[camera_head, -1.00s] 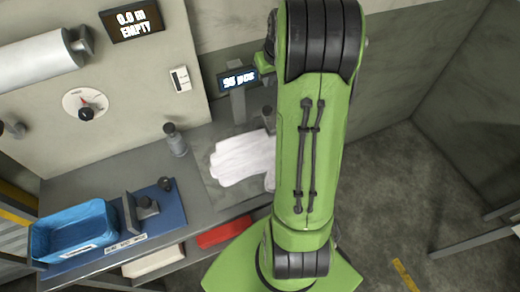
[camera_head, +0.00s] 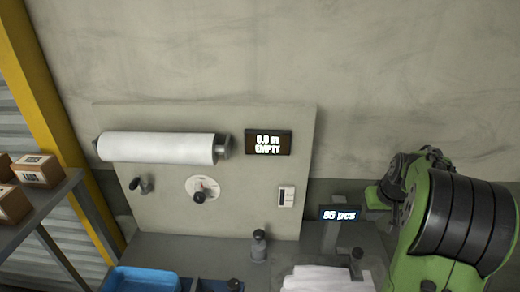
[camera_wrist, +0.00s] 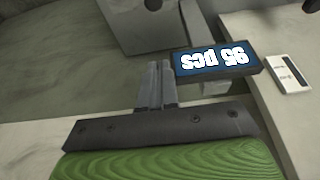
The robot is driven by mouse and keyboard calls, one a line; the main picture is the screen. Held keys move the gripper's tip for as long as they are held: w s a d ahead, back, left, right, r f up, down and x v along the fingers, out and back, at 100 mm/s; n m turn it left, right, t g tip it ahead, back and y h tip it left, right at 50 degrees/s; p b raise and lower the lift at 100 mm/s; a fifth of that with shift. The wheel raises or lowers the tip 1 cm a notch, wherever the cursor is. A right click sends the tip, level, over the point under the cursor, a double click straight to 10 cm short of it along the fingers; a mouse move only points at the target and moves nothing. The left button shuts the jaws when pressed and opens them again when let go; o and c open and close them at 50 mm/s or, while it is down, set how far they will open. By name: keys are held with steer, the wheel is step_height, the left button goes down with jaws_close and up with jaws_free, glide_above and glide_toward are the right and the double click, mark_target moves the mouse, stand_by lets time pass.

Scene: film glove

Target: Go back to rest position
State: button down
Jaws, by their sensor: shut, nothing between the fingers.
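My gripper (camera_wrist: 156,88) shows in the wrist view with its two grey fingers together and nothing between them. In that view it points toward a wall, beside the small display reading 95 pcs (camera_wrist: 217,61), which appears upside down. In the head view my green arm fills the lower right, and my gripper's fingers cannot be made out there. The same display (camera_head: 340,214) stands just left of my arm. White gloves (camera_head: 328,279) lie on the bench at the bottom edge, partly cut off.
A panel carries a white film roll (camera_head: 157,148), a dial (camera_head: 203,188) and a display reading 0.0 m EMPTY (camera_head: 268,142). A blue bin (camera_head: 140,280) sits at the lower left. Small boxes (camera_head: 36,169) stand on a shelf at far left. The wall above is bare.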

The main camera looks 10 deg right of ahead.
steer(key=s+a+r+n+t, duration=0.1)
steer(key=s+a+r, duration=0.3)
steer(key=a, duration=0.5)
steer(key=s+a+r+n, duration=0.1)
steer(key=s+a+r, duration=0.3)
steer(key=a, duration=0.5)
steer(key=s+a+f+n+y+b, duration=0.1)
steer(key=s+a, duration=0.7)
steer(key=s, duration=0.4)
steer(key=shift+f+t, duration=0.35)
steer(key=shift+t, duration=0.05)
